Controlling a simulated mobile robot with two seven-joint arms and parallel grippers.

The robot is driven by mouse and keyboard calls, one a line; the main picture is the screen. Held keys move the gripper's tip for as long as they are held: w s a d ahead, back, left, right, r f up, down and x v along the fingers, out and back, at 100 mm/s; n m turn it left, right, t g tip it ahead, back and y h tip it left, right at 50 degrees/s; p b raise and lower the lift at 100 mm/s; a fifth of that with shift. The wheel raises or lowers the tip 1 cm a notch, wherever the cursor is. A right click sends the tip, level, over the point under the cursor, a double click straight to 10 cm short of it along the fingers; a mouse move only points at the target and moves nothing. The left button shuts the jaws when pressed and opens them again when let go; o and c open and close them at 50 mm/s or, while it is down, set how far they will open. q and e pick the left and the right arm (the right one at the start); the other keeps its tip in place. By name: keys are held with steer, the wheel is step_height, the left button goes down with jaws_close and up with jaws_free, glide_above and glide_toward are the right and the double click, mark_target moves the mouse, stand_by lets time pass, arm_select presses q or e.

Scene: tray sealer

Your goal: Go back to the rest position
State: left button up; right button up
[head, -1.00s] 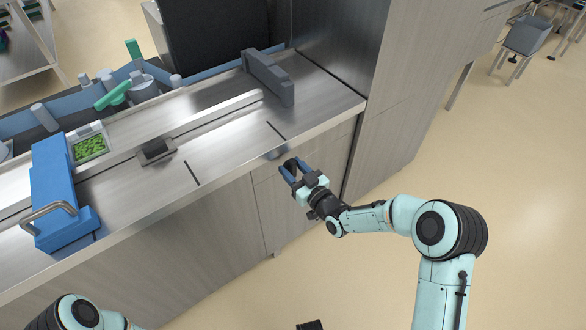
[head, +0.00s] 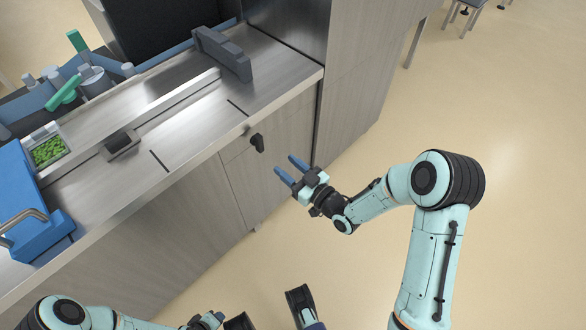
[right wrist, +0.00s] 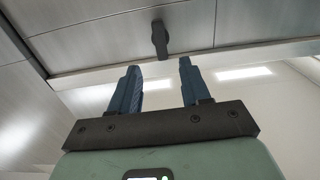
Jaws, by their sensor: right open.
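My right gripper (head: 285,167) is open and empty, in front of the cabinet and apart from it. Its two blue fingers (right wrist: 158,85) stand wide apart in the right wrist view, with nothing between them. A black knob (head: 257,143) on the cabinet front lies beyond the fingertips; it also shows in the right wrist view (right wrist: 160,38). My left arm enters at the bottom left of the head view. Small dark and blue parts show at the bottom edge, but I cannot tell the left gripper's jaws there.
The metal counter (head: 195,135) runs diagonally, bearing a blue device (head: 35,235) with a metal handle, a tray of green pieces (head: 48,150) and a grey block (head: 222,52). A tall cabinet (head: 350,80) adjoins it. The floor (head: 510,150) at right is clear.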

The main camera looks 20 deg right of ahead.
arm_select(q)
steer(key=shift+s+d, duration=0.1)
steer(key=shift+s, duration=0.05)
arm_select(e)
steer(key=shift+s+d, duration=0.25)
steer(key=shift+s, duration=0.4)
